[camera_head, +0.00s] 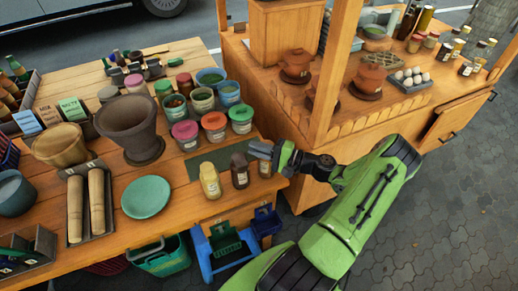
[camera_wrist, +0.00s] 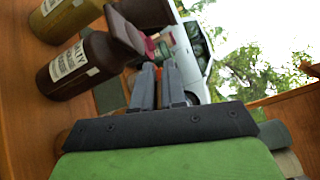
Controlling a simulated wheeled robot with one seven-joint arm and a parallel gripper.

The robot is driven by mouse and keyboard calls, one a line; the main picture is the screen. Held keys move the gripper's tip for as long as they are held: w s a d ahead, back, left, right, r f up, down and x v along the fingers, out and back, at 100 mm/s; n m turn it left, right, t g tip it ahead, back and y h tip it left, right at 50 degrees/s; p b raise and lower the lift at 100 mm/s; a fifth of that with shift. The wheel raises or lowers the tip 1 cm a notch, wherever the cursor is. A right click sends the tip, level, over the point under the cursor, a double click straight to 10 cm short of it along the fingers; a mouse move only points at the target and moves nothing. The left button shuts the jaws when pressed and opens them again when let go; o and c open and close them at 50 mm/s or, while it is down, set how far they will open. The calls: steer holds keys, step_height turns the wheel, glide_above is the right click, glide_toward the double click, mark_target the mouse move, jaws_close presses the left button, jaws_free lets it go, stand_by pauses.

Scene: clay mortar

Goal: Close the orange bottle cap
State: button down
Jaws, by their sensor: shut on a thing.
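Three small labelled bottles stand in a row at the table's front right corner. The rightmost, the orange bottle (camera_head: 265,168), stands upright, partly hidden by my gripper (camera_head: 259,150) at its top. My gripper is shut at the cap; the fingers hide the cap, so I cannot tell how far it is closed. In the wrist view the fingers of my gripper (camera_wrist: 159,72) point away, close together, and the orange bottle cannot be made out. The brown bottle (camera_head: 240,172) is just left; it also shows in the wrist view (camera_wrist: 78,68).
The yellow bottle (camera_head: 210,181) stands left of the brown one. Lidded jars (camera_head: 214,126) stand close behind on the table. A teal plate (camera_head: 146,197) and a dark mortar (camera_head: 130,125) are farther left. A wooden stall with a post (camera_head: 331,75) is at the right.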

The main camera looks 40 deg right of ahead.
steer(key=shift+s+a+f+n+b, duration=0.1)
steer(key=shift+f+n+b, duration=0.75)
steer(key=shift+n+b, duration=0.5)
steer(key=shift+n, duration=0.25)
steer(key=c, duration=1.3)
jaws_free()
steer(key=shift+o, duration=0.2)
